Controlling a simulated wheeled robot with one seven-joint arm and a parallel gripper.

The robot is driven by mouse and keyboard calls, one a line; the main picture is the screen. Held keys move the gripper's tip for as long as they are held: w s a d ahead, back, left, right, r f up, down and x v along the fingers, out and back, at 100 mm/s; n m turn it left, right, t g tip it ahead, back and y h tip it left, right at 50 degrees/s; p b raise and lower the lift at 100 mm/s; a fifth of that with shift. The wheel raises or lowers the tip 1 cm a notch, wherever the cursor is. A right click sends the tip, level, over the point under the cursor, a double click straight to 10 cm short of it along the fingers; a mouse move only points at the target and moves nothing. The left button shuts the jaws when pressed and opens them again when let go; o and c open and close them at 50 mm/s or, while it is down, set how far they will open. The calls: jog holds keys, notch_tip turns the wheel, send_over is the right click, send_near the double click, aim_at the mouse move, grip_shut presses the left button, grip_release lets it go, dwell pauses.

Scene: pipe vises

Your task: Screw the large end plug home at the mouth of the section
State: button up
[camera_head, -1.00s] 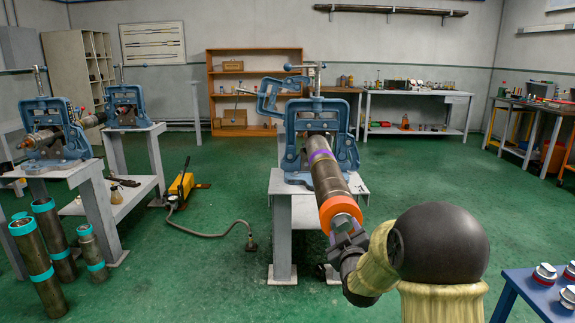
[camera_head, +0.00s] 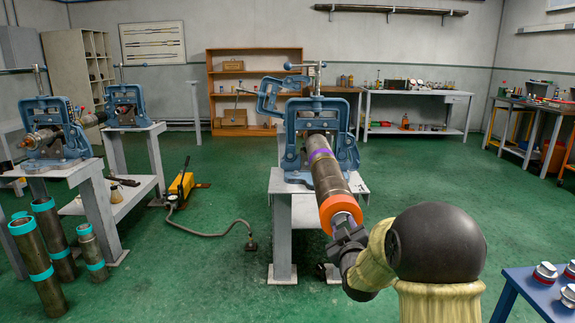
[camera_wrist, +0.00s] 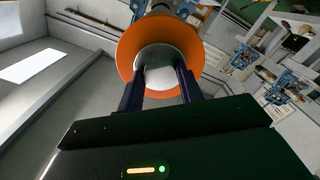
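The pipe section (camera_head: 328,177) lies clamped in the middle blue vise (camera_head: 317,133), sloping toward me, with a purple band around it. An orange collar (camera_head: 340,209) rings its near mouth and shows large in the wrist view (camera_wrist: 126,52). The silver end plug (camera_wrist: 162,91) sits at the mouth, inside the collar's outline. My gripper (camera_wrist: 162,72) has one dark finger on each side of the plug and appears shut on it. In the head view my gripper (camera_head: 346,236) is at the mouth and hides the plug. How deep the plug sits cannot be told.
A blue table (camera_head: 530,291) with several loose plugs stands at lower right. Several pipes with teal bands (camera_head: 47,262) stand at left, near another vise bench (camera_head: 95,200). A yellow pump (camera_head: 182,184) and its hose lie on the green floor.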

jog(key=c, duration=0.5)
jog(key=m+b, duration=0.3)
jog(key=m, duration=1.1)
jog(key=shift+y+b, duration=0.4)
jog(key=shift+c, duration=0.2)
